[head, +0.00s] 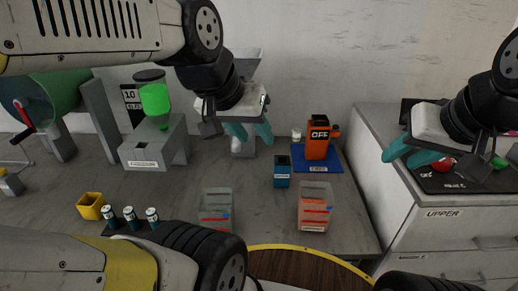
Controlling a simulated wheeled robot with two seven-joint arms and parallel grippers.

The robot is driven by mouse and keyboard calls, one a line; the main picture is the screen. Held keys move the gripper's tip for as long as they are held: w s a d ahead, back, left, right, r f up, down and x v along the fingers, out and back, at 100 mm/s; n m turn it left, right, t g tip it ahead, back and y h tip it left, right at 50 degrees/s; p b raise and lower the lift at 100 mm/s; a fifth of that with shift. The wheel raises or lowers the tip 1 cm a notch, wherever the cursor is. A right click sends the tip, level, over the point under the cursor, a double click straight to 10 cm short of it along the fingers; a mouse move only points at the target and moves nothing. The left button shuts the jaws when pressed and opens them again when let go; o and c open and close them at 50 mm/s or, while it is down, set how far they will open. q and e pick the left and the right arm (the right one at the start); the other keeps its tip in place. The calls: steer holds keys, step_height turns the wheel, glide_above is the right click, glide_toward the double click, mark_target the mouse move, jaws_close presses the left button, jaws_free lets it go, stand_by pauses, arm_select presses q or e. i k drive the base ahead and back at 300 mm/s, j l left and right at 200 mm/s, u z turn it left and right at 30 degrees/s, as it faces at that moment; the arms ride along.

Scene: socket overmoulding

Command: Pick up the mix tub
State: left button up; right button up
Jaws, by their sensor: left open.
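No label that I can read says mix tub, so I cannot tell for certain which container it is. Candidates on the grey bench are a small open yellow tub (90,206) at the left and a small dark blue container (282,173) near the middle. My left gripper (249,135) has teal fingers spread apart and empty. It hangs in front of the wall, above and left of the blue container and well right of the yellow tub. My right gripper (402,159) is over the white cabinet at the right, its teal fingers apart, with nothing seen between them.
Two clear bins (216,211) (315,208) stand near the front edge. Several small vials (131,217) stand beside the yellow tub. A grey machine (155,150) with a green part is behind. A round wooden top (300,270) is in front.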

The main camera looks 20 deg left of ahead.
mark_target(215, 210)
steer(key=u, duration=1.2)
